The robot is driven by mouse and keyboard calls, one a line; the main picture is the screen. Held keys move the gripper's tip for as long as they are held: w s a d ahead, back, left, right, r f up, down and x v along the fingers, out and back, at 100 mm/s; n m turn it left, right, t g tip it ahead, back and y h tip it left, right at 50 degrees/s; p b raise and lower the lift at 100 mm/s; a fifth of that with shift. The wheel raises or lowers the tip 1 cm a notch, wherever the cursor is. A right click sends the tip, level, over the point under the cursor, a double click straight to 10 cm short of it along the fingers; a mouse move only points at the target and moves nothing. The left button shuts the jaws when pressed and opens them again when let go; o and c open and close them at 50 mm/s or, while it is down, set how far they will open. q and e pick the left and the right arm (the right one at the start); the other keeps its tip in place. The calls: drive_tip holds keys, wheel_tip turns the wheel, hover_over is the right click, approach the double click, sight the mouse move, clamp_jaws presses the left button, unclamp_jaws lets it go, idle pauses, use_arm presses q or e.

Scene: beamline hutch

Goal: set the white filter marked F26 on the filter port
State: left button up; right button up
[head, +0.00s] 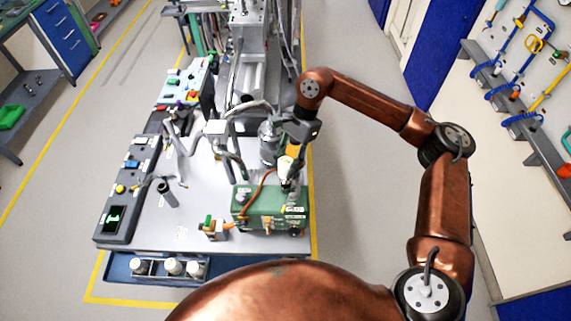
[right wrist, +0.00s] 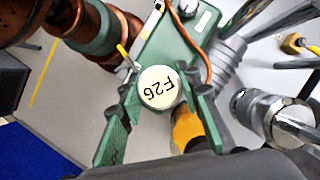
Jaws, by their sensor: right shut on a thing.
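The white filter marked F26 (right wrist: 160,88) is between the green fingers of my right gripper (right wrist: 160,92), which is shut on it. Its round marked top faces the wrist camera. In the head view the white filter (head: 285,166) and my right gripper (head: 290,178) are at the rear of the green pump box (head: 270,213). I cannot tell whether the filter touches anything below, and I cannot make out the filter port, which may be hidden under filter and gripper. The green box also shows in the right wrist view (right wrist: 172,42). My left gripper is not in view.
A steel cylinder (head: 268,146) and flexible hoses stand close behind the box. An orange cable (head: 262,186) runs over it. A blue tray (head: 118,269) with several white-topped pieces is at the bench's front. A control panel (head: 117,217) lines the left side.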

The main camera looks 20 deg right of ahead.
drive_tip(key=shift+f+b, duration=0.5)
drive_tip(key=shift+f, duration=0.1)
idle(0.3)
drive_tip(key=o, duration=1.4)
drive_tip(key=v, duration=1.2)
